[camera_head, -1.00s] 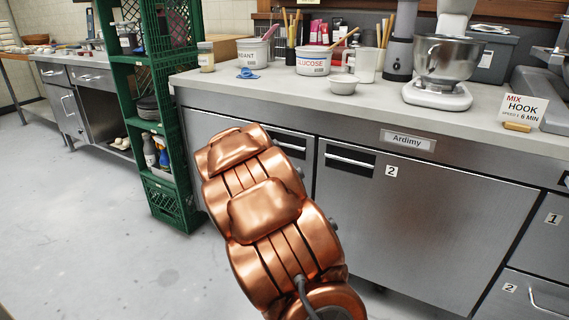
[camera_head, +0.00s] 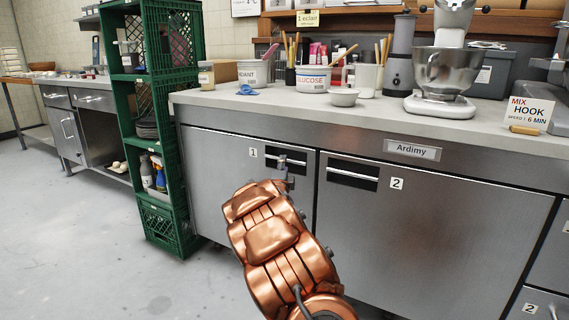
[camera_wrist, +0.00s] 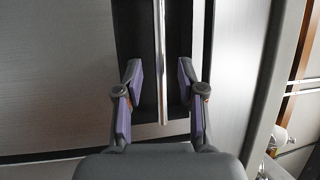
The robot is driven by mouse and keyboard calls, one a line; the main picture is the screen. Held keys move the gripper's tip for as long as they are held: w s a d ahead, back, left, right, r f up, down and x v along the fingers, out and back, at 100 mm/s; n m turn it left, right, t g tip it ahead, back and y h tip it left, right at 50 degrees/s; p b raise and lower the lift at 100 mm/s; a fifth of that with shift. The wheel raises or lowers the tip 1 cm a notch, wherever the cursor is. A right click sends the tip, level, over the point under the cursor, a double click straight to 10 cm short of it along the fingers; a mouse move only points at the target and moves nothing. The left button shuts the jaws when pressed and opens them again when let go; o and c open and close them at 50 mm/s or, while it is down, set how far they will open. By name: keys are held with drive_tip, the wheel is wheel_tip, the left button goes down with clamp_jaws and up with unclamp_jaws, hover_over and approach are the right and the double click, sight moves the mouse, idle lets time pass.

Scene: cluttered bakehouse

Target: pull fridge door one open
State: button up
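Fridge door one (camera_head: 215,190) is the left steel door under the counter, marked with a small "1" label, and it looks closed. Its handle (camera_head: 262,154) is a bright horizontal bar over a dark recess near the door's top right. My gripper (camera_head: 284,165) is at the right part of this handle. In the wrist view the handle bar (camera_wrist: 161,50) runs between the two purple-padded fingers of my gripper (camera_wrist: 159,80). The fingers are open, with a gap on both sides of the bar. My copper arm hides the lower right of the door.
Fridge door two (camera_head: 430,230) is closed to the right. A green crate shelf (camera_head: 165,228) stands close to the left of door one. The counter (camera_head: 235,103) above holds tubs, a bowl and a mixer (camera_head: 440,75). The floor (camera_head: 110,240) in front is clear.

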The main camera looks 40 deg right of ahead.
drive_tip(key=shift+b+x, duration=0.5)
drive_tip(key=shift+x, duration=1.5)
clamp_jaws()
